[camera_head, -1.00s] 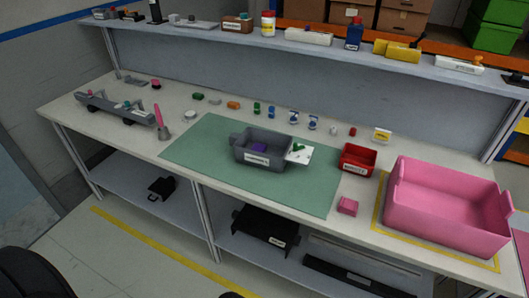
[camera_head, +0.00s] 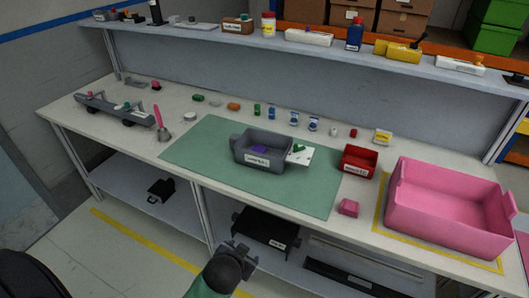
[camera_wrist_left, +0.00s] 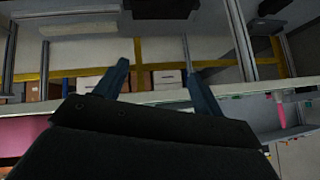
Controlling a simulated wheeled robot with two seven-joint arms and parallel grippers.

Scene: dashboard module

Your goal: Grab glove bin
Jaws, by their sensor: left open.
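No label is legible enough to tell which container is the glove bin. A grey bin (camera_head: 277,163) with a white front label stands on the green mat (camera_head: 200,150), with a purple item inside. A small red bin (camera_head: 347,166) with a label stands to its right. A large pink bin (camera_head: 440,220) stands at the table's right end. My left gripper (camera_head: 243,252) is open and empty, low in the head view, in front of the bench and apart from these bins. Its two spread fingers show in the left wrist view (camera_wrist_left: 156,70). My right gripper is not in view.
A white card with a green item (camera_head: 299,155) adjoins the grey bin's right side. A pink block (camera_head: 348,207) lies near the front edge. Several small parts line the back. Black trays (camera_head: 265,229) sit on the lower shelf. An upper shelf (camera_head: 330,52) spans the back.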

